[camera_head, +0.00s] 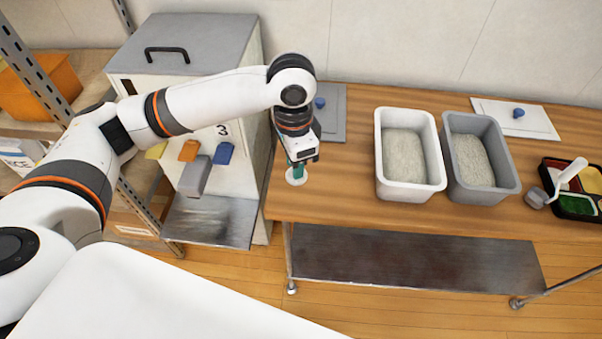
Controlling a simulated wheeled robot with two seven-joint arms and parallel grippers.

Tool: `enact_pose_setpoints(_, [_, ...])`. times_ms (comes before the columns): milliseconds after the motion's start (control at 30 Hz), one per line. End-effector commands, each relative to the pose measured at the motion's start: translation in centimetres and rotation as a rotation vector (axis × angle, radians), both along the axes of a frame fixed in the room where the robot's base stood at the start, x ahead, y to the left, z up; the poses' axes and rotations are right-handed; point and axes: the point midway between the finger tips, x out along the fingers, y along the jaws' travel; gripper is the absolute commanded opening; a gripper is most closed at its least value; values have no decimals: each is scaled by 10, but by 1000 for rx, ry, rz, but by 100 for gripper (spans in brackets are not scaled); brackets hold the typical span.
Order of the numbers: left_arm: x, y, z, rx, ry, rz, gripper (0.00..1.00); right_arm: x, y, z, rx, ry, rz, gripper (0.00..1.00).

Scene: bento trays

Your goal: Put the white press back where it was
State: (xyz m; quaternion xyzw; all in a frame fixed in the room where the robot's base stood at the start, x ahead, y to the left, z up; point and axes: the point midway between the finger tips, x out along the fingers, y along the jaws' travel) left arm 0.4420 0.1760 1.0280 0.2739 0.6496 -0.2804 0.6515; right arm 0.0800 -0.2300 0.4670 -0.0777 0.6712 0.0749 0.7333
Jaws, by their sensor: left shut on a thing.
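My left gripper (298,166) points down over the left end of the wooden table and is shut on the white press. The press (296,179) shows as a small round white disc just below the fingers. Its upper part is hidden by the gripper. I cannot tell whether the disc touches the tabletop or hangs slightly above it. My right gripper is not in view.
A white bin (380,150) and a grey bin (512,184) of rice stand on the table (345,215). A black bento tray (546,163) with a white-handled scoop (572,168) is at right. A grey lid (333,128) lies behind the gripper; a white cabinet (246,160) stands left.

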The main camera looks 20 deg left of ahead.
Motion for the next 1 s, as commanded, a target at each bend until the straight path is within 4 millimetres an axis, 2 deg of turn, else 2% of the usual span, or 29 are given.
enact_pose_setpoints(33, [11, -4, -6, -2, -4, -123, 0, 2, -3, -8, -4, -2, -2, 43])
enact_pose_setpoints(200, [41, -13, -15, 4, -9, -553, 0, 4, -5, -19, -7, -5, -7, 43])
enact_pose_setpoints(433, [69, -20, -21, 12, -10, -984, 0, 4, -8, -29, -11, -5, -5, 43])
enact_pose_setpoints(633, [77, -23, -27, 13, -7, -1130, 0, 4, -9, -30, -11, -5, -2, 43])
enact_pose_setpoints(833, [77, -23, -59, 12, -5, -1142, 0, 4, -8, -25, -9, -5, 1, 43])
enact_pose_setpoints(1000, [77, -23, -76, 14, -6, -1141, 0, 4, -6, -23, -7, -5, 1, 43])
